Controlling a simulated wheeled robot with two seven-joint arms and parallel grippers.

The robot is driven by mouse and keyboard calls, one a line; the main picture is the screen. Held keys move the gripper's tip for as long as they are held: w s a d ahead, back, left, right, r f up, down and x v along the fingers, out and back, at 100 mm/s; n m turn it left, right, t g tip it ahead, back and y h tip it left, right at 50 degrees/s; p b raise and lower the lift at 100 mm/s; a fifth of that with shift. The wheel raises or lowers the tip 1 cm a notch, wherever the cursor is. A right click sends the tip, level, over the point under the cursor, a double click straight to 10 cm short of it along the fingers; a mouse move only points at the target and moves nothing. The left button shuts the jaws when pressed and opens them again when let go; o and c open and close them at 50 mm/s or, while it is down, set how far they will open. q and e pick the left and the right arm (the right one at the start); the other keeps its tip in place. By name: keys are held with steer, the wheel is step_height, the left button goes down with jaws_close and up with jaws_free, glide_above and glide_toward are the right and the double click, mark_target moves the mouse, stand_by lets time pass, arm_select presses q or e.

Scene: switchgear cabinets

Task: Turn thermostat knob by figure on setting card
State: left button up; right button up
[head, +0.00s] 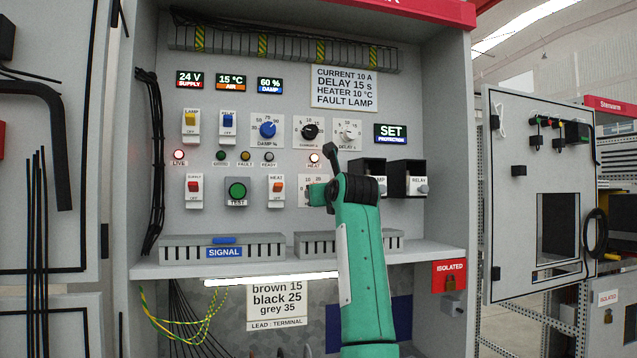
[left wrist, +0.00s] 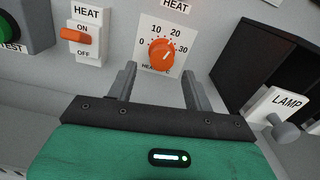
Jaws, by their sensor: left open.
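The thermostat knob (left wrist: 162,52) is orange, on a white plate (left wrist: 148,63) marked 0, 10, 20 and 30 under a HEAT label. Its light mark seems to point up and slightly right, near 20; the exact reading is unclear. My left gripper (left wrist: 159,80) is open and empty, its two fingers apart below and either side of the knob, not visibly touching it. In the head view my green arm hides the knob; only part of its plate (head: 304,194) shows. The setting card (head: 344,89) reads CURRENT 10 A, DELAY 15 s, HEATER 10 °C, FAULT LAMP.
The HEAT rocker switch (left wrist: 87,37) is left of the knob. A black box (left wrist: 262,50) juts out at right, with the LAMP toggle (left wrist: 287,132) beside it. A shelf (head: 190,268) with slotted ducts (head: 185,252) runs below.

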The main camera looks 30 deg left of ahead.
arm_select(q)
steer(key=p+x, duration=0.1)
steer(key=x, duration=0.2)
steer(key=shift+w+a+r+p, duration=0.1)
steer(key=shift+w+a+p, duration=0.1)
steer(key=shift+w+p, duration=0.15)
steer(key=shift+s, duration=0.1)
steer(key=c, duration=1)
arm_select(e)
steer(key=shift+w+a+r, duration=0.15)
steer(key=shift+w+r, duration=0.15)
steer(key=shift+r, duration=0.3)
steer(key=shift+w+a+r, duration=0.15)
steer(key=shift+w+r, duration=0.1)
steer(key=shift+r, duration=0.35)
